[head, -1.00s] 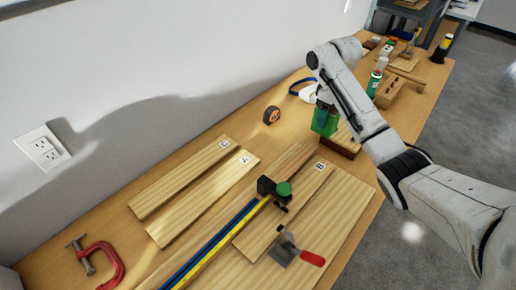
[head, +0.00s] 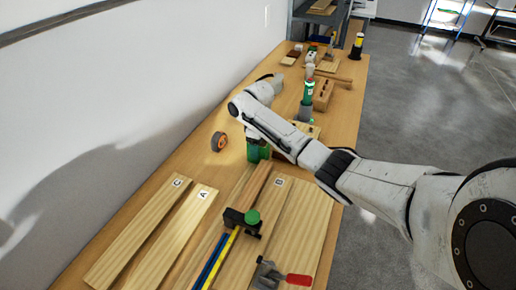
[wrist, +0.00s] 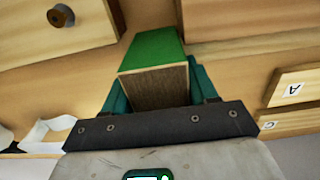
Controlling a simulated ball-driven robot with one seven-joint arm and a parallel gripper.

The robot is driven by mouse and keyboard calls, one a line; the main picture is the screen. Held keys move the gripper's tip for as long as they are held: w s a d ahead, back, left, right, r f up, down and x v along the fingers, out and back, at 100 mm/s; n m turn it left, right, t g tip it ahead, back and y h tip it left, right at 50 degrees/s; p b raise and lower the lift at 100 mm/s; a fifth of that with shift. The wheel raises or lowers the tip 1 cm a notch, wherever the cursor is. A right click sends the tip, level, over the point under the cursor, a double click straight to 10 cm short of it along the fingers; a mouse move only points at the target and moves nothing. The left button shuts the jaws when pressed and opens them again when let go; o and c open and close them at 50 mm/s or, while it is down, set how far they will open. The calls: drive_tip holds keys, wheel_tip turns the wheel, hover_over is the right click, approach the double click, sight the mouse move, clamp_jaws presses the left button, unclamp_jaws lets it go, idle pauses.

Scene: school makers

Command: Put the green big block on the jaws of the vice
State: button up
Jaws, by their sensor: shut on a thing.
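The green big block (wrist: 152,50) has a green face and a bare wood-grain end. In the wrist view it sits between the teal fingers of my gripper (wrist: 155,90), which is shut on it. In the head view the green block (head: 253,152) shows low under my wrist, beyond the boards, partly hidden by my arm. I cannot tell whether it touches the table. No vice can be identified for certain. A black clamp-like tool with a green knob (head: 242,221) lies on the boards nearer the camera.
Boards C (head: 140,230) and A (head: 172,240) lie at the left, board B (head: 262,222) beside the black tool. A red-handled tool (head: 297,279) lies in front. An orange-black tape measure (head: 218,141) stands near the wall. A green bottle (head: 308,91) and wooden holder (head: 323,95) stand beyond.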

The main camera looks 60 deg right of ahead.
drive_tip(key=shift+f, duration=0.35)
drive_tip(key=shift+f, duration=0.1)
drive_tip(key=o, duration=1.1)
drive_tip(key=shift+o, duration=0.2)
